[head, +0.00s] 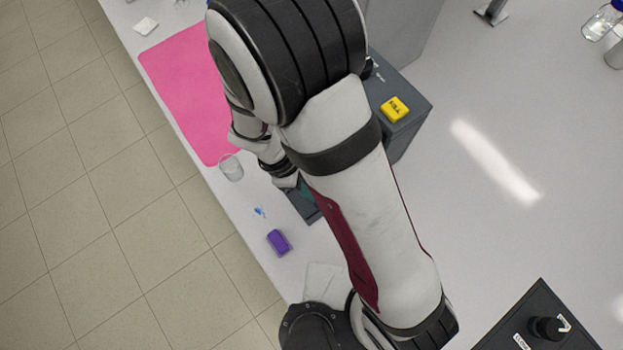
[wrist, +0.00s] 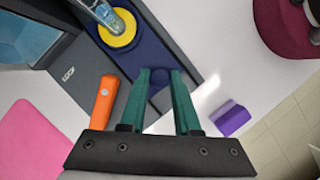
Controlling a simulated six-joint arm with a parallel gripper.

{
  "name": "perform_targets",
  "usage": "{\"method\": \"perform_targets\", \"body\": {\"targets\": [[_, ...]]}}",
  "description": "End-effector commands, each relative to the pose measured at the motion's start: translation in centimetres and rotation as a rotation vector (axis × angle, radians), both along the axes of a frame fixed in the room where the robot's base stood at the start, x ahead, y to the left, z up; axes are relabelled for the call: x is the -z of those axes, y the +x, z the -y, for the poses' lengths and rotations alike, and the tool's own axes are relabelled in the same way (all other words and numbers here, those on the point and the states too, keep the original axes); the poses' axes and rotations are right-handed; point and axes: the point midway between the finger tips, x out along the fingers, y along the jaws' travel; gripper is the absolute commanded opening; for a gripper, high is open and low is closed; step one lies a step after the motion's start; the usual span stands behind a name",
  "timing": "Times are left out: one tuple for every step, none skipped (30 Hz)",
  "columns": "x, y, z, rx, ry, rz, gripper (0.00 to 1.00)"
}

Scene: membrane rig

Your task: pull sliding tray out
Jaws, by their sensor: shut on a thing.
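The sliding tray (wrist: 130,62) is a dark blue slab in the wrist view, extending from the grey rig housing (wrist: 68,75). A yellow ring (wrist: 117,36) sits on it with a clear, bluish glass piece standing in it. In the head view my arm hides most of the tray; a bit of my gripper's teal fingers (head: 306,192) shows beside the arm. The grey rig body (head: 408,118) with a yellow button shows behind the arm.
An orange piece (wrist: 104,100) lies left of my fingers. A purple block (head: 278,242) lies near the bench edge, with a clear glass (head: 231,168) and pink mat (head: 185,85) further up. A dark box with a knob (head: 540,325) stands lower right. The right bench is mostly clear.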

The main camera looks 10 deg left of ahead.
Motion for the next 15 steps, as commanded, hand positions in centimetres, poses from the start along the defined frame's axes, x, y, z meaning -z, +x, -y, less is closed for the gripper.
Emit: {"method": "perform_targets", "body": {"targets": [[0.0,0.0,0.0,0.001,0.0,0.001,0.0],[0.0,0.0,0.0,0.001,0.0,0.001,0.0],[0.0,0.0,0.0,0.001,0.0,0.001,0.0],[0.0,0.0,0.0,0.001,0.0,0.001,0.0],[0.0,0.0,0.0,0.001,0.0,0.001,0.0],[0.0,0.0,0.0,0.001,0.0,0.001,0.0],[0.0,0.0,0.0,0.001,0.0,0.001,0.0],[0.0,0.0,-0.1,0.001,0.0,0.001,0.0],[-0.1,-0.1,-0.2,0.0,0.0,0.001,0.0],[-0.1,-0.3,-0.4,-0.001,0.001,0.002,0.0],[0.0,-0.5,-0.6,-0.002,0.001,0.001,0.0],[0.0,-0.8,-1.0,-0.004,0.001,0.002,0.0],[0.0,-1.1,-1.3,-0.004,0.001,0.002,0.0],[0.0,-1.4,-1.6,-0.004,0.002,0.002,0.0],[-0.1,-1.7,-1.9,-0.003,0.001,0.002,0.0]]}}
